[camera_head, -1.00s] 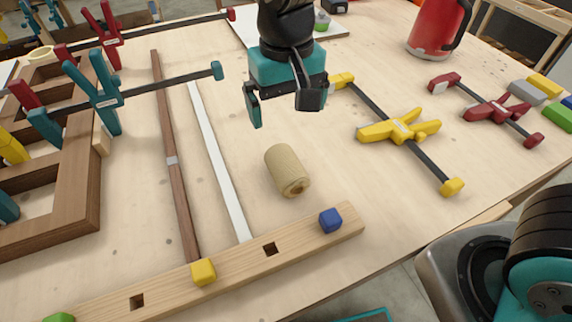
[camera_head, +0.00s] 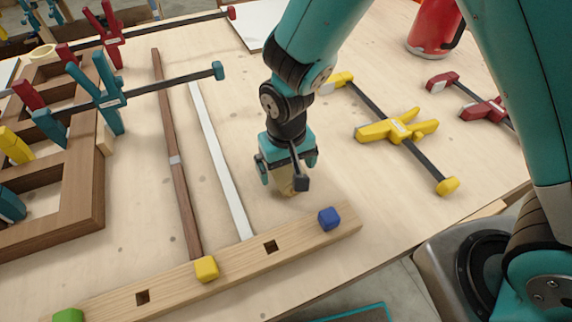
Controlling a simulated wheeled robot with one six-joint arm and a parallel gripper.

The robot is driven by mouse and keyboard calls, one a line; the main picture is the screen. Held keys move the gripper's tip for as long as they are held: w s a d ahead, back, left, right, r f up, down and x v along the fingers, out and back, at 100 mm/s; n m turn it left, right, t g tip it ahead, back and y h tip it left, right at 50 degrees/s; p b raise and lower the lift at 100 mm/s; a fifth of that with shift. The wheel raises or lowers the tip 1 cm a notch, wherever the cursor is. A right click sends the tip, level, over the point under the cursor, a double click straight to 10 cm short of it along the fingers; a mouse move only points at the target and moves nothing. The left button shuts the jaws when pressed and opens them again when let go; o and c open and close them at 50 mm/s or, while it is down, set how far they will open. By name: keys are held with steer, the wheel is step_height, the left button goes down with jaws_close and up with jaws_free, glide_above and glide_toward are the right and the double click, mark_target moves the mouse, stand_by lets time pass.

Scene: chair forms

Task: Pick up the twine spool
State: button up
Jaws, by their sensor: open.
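The jaws are open. Whether the fingers touch the spool cannot be told from this view.
A wooden bar (camera_head: 240,272) with a yellow cube (camera_head: 206,268) and a blue cube (camera_head: 329,218) lies in front of the spool. A white strip (camera_head: 220,160) lies to the left. A yellow clamp (camera_head: 398,131) lies to the right. A red kettle (camera_head: 432,28) stands at the back.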

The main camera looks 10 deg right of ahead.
steer(key=shift+f, duration=0.3)
steer(key=c, duration=1.1)
steer(key=shift+o, duration=0.2)
steer(key=shift+r, duration=0.1)
